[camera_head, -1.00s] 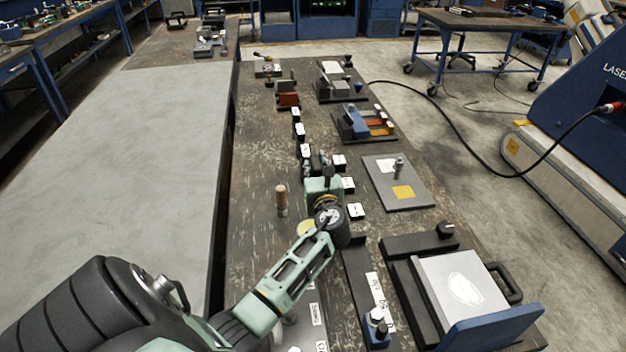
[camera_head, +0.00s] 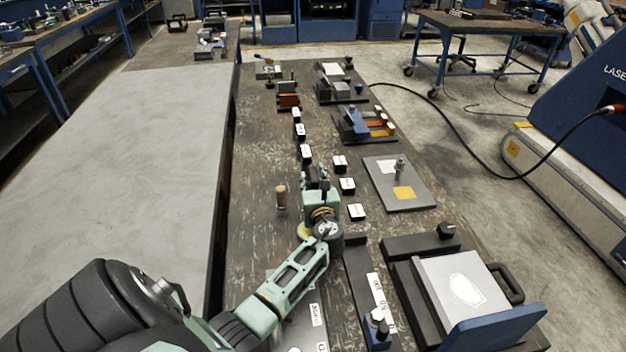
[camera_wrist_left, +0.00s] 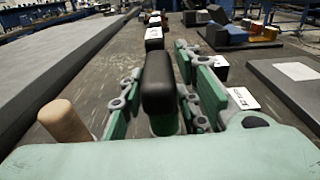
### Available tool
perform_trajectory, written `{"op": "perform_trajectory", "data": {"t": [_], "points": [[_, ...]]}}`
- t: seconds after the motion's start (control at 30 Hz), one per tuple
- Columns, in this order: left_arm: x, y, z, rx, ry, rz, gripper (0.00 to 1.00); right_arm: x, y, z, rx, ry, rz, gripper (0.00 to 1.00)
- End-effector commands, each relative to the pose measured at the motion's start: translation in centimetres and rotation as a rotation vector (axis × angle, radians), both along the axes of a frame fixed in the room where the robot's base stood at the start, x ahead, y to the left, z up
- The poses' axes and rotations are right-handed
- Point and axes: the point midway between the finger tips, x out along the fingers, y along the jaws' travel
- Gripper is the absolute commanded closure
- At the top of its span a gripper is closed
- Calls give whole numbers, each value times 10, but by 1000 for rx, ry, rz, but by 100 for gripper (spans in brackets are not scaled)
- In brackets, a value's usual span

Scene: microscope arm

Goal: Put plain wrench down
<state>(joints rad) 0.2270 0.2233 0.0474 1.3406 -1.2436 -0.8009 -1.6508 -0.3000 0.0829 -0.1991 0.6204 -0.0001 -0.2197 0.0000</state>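My left gripper (camera_head: 316,178) is low over the middle of the dark workbench, and its two green fingers stand apart. They also show apart in the left wrist view (camera_wrist_left: 160,72). A black rounded block on a short green post (camera_wrist_left: 159,88) shows between the fingers there. I cannot tell whether it is a held thing or a part of the gripper. I cannot make out a plain wrench in either view. My right gripper is not in view.
A wooden-handled tool (camera_head: 281,198) stands upright just left of the gripper. Black blocks with white labels (camera_head: 340,163) stand around it. A grey plate (camera_head: 410,195) lies to the right. A pale table (camera_head: 130,180) runs along the bench's left side.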

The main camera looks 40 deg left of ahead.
Motion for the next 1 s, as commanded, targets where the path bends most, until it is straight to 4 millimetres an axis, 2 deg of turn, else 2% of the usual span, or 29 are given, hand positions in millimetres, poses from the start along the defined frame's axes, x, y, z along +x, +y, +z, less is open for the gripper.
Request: {"op": "perform_trajectory", "data": {"t": [0.03, 0.1, 0.47, 0.67, 1.0], "points": [[0, 0, 0, 0, 0, 0, 63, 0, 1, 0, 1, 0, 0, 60], [0, 0, 0, 0, 0, 0, 57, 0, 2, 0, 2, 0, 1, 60], [0, 0, 4, -1, -1, 0, 57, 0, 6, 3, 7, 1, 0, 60], [-17, -22, 3, -2, 1, -2, 57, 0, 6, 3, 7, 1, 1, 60], [-61, -76, 9, -2, 0, -1, 57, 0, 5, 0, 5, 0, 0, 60]]}}
